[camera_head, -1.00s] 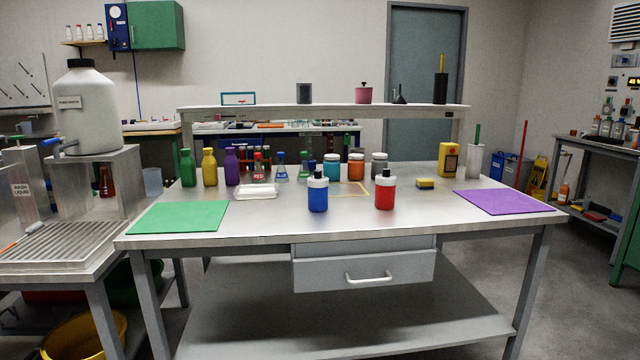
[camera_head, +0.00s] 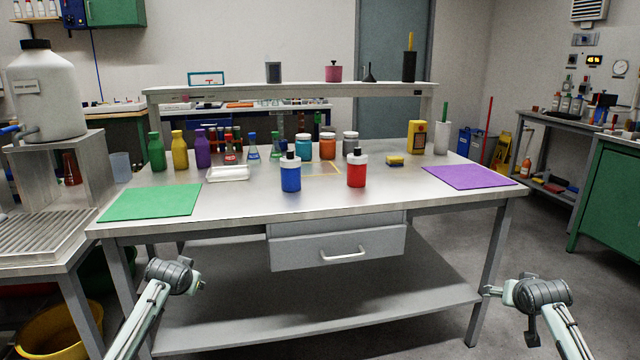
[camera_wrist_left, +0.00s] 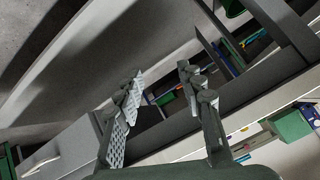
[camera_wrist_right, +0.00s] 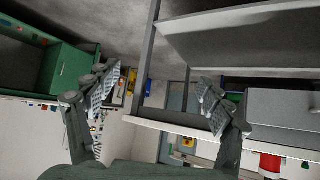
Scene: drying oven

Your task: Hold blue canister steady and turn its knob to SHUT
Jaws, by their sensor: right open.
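The blue canister (camera_head: 291,178) stands upright near the front middle of the steel table, with a white collar and a small black knob (camera_head: 284,145) on top. Its markings are too small to read. My left gripper (camera_head: 200,285) is low in front of the table, left of the canister and far from it. Its fingers (camera_wrist_left: 160,82) are apart and empty in the left wrist view. My right gripper (camera_head: 488,291) is low near the table's right front leg. Its fingers (camera_wrist_right: 158,85) are wide apart and empty in the right wrist view.
A similar red canister (camera_head: 356,172) stands right of the blue one. Behind are several bottles, jars and flasks and a white tray (camera_head: 228,174). A green mat (camera_head: 150,202) lies left, a purple mat (camera_head: 469,177) right. The table's front edge and drawer (camera_head: 338,247) face me.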

